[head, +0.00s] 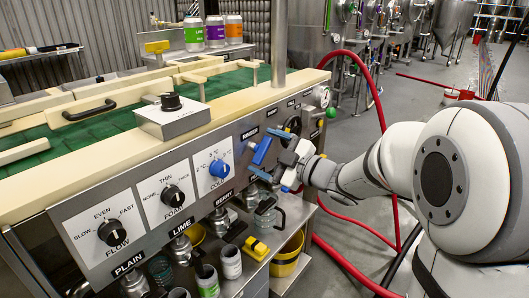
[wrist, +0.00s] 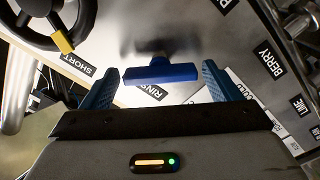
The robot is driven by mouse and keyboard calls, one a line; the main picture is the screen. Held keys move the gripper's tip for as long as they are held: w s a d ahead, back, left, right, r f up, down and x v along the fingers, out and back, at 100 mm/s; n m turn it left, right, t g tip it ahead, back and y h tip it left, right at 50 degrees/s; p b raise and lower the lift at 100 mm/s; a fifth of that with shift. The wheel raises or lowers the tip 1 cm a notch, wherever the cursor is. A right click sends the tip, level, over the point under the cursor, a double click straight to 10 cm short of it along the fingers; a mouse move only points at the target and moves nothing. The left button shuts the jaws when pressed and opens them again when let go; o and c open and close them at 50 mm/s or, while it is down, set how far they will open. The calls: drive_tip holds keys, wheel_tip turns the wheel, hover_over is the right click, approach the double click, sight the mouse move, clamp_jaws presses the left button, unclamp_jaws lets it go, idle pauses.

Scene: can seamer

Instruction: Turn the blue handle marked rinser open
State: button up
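The blue rinser handle (head: 262,150) is a bar on a short stem on the steel front panel. My gripper (head: 268,153) is open at the panel in the head view. In the wrist view my open gripper (wrist: 161,70) has one blue finger near each end of the handle, with a visible gap on both sides. Whether the fingertips reach past the bar in depth is hard to tell.
A dark round handwheel (wrist: 55,22) with a yellow tab is close to one finger. A blue knob (head: 219,168) on a white plate and black knobs (head: 112,233) sit left along the panel. Taps and cups (head: 230,262) stand below. A red hose (head: 375,100) loops behind my arm.

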drive_tip(key=shift+o, duration=0.6)
drive_tip(key=shift+s, duration=0.1)
drive_tip(key=shift+s+d+r, duration=0.1)
drive_tip(key=shift+s+d, duration=0.05)
drive_tip(key=shift+d, duration=0.15)
drive_tip(key=p+v, duration=0.1)
drive_tip(key=v, duration=0.6)
drive_tip(key=shift+p, duration=0.4)
drive_tip(key=shift+c, duration=0.4)
